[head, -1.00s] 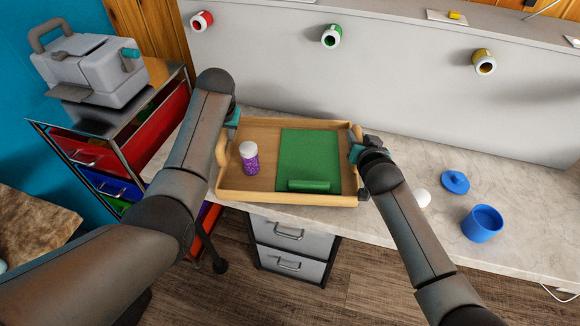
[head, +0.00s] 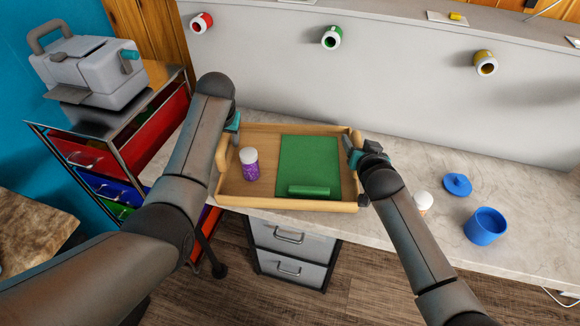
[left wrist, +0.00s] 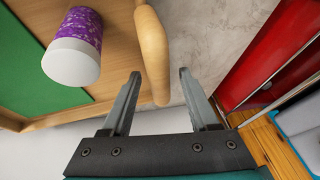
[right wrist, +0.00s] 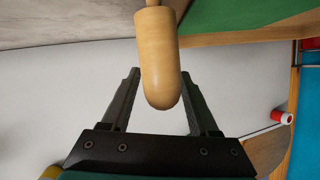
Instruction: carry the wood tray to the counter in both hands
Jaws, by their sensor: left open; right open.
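The wood tray (head: 285,206) rests on the counter, with a green sheet and green roll (head: 310,175) and a purple bottle with a white cap (head: 249,168) in it. My left gripper (head: 233,125) is at the tray's left end. In the left wrist view, the rounded wooden handle (left wrist: 152,45) shows between its open fingers (left wrist: 158,74). My right gripper (head: 350,147) is at the tray's right end. In the right wrist view, the other handle (right wrist: 157,60) shows between its open fingers (right wrist: 160,74). Neither gripper is closed on a handle.
A blue cup (head: 485,227), a blue lid (head: 457,185) and a white-topped item (head: 422,198) stand on the counter (head: 400,150) right of the tray. A drawer cart (head: 110,170) carrying a grey machine (head: 90,70) stands at the left. Red, green and yellow rolls are on the back wall.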

